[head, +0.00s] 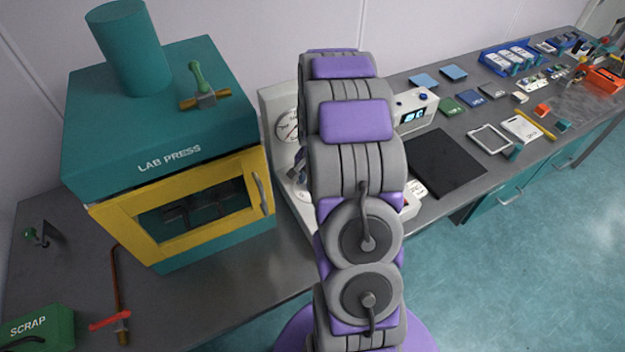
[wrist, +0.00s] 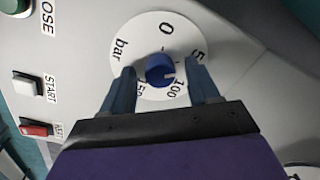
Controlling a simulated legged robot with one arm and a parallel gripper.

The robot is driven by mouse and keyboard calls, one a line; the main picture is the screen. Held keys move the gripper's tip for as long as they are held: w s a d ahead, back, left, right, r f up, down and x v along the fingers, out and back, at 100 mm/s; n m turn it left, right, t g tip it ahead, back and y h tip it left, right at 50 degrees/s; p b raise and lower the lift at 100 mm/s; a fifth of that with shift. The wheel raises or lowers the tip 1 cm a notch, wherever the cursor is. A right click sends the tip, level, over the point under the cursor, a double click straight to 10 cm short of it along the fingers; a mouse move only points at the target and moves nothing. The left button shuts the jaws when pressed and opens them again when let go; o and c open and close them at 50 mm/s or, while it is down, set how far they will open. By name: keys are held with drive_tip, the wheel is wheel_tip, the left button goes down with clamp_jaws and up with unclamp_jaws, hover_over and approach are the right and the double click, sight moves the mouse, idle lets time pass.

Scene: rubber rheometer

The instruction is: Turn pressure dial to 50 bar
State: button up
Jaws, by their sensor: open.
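The pressure dial's blue knob (wrist: 160,68) sits in the middle of a round white scale (wrist: 155,28) in the wrist view. The scale reads 0 at the top, a 5 partly hidden at the right, 100 at lower right, and "bar" at left; a number at lower left is partly covered. A pale mark on the knob points to the lower right. My gripper (wrist: 161,72) is open, one finger on each side of the knob with a visible gap. In the head view my arm hides the gripper and the dial.
White START (wrist: 28,87) and red (wrist: 33,129) buttons lie left of the dial, with a green one (wrist: 14,7) above. The grey instrument (head: 270,104) with a round gauge (head: 287,126) stands right of the lab press (head: 165,150). A black mat (head: 447,163) lies right of my arm.

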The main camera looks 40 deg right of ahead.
wheel_tip(320, 180, up, 17)
drive_tip(key=p, duration=0.2)
drive_tip(key=shift+s+d+r, duration=0.15)
drive_tip(key=shift+s, duration=0.1)
idle(0.7)
